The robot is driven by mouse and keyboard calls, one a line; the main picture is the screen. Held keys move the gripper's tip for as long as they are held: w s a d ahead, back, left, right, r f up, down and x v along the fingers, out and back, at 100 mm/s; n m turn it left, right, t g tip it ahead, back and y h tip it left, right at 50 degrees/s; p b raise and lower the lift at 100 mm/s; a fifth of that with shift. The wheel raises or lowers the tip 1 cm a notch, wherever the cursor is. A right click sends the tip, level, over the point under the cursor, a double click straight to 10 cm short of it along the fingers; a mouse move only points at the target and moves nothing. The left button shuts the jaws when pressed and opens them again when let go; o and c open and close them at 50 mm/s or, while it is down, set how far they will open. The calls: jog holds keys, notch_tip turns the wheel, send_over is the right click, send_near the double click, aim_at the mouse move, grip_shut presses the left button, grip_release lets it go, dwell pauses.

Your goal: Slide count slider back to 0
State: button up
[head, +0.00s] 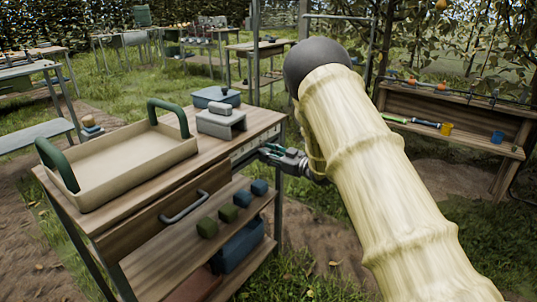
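A pale strip with marks (245,148) runs along the upper front edge of the wooden workbench (160,198), near its right end. It looks like the count scale. The slider itself is too small, or too hidden by my gripper, to pick out. My gripper (270,152) is at the right end of this strip, with its fingers pointing left toward the bench edge. I cannot tell whether the fingers touch anything or how far apart they are. The number at the slider's position cannot be read.
A cream tray with green handles (120,165), a grey block-like device (221,122) and a blue lidded box (216,96) stand on the bench. A drawer handle (184,207) juts out below. Several blue and green cubes (229,213) sit on the shelf. Grass lies right of the bench.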

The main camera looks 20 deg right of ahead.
aim_at(242, 163)
jog(key=shift+s+a+r, duration=0.1)
jog(key=shift+s+a, duration=0.1)
jog(key=shift+a, duration=0.05)
grip_shut()
jog(key=s+a+p, duration=0.1)
jog(key=s+a, duration=0.1)
jog(key=s+a+p, duration=0.1)
jog(key=s+a, duration=0.1)
jog(key=a, duration=0.1)
jog(key=s+a+p, duration=0.1)
jog(key=s+a, duration=0.1)
jog(key=shift+a+p, duration=0.25)
jog(key=shift+p, duration=0.1)
jog(key=shift+a+f, duration=0.1)
jog(key=shift+f, duration=0.1)
jog(key=o, duration=1.1)
grip_release()
jog(key=shift+a+r, duration=0.1)
jog(key=shift+s, duration=0.1)
jog(key=shift+s+d, duration=0.15)
jog(key=shift+d, duration=0.15)
jog(key=v, duration=1.1)
jog(key=shift+s, duration=0.15)
